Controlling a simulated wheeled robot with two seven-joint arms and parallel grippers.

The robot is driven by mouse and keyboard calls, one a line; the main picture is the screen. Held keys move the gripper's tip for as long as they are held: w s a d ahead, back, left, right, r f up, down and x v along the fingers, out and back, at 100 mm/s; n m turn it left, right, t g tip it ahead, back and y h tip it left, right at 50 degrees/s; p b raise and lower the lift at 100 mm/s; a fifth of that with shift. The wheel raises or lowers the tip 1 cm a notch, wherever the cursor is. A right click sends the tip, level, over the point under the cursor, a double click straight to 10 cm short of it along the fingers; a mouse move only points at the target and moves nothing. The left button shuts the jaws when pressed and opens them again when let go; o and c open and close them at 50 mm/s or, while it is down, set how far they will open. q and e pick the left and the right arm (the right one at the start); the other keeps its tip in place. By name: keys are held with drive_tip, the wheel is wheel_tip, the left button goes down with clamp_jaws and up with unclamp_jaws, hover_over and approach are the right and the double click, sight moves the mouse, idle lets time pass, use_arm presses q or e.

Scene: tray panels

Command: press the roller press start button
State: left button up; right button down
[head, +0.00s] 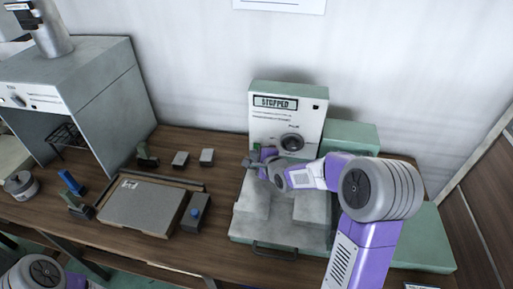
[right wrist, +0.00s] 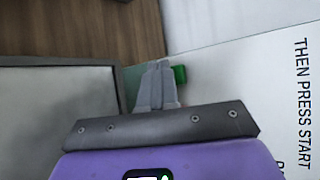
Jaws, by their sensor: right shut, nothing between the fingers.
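The roller press (head: 300,117) stands at the back of the table, with a pale front panel, a dark knob (head: 292,143) and a display (head: 275,103) reading "STOPPED". My right gripper (head: 256,161) is shut and empty, in front of the left lower part of the panel. In the right wrist view, the closed fingertips (right wrist: 159,68) are beside a small green button (right wrist: 180,75) on the panel edge. I cannot tell whether they touch it. The panel (right wrist: 270,85) there carries the words "THEN PRESS START". My left gripper is not in view.
A grey board (head: 141,206) lies left of the press, with several small blocks around it. A blue-topped block (head: 196,212) stands between board and press. A grey-green hooded machine (head: 90,100) stands at the left.

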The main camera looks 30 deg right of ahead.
idle(0.7)
drive_tip(key=shift+w+d, duration=0.25)
drive_tip(key=shift+w, duration=0.1)
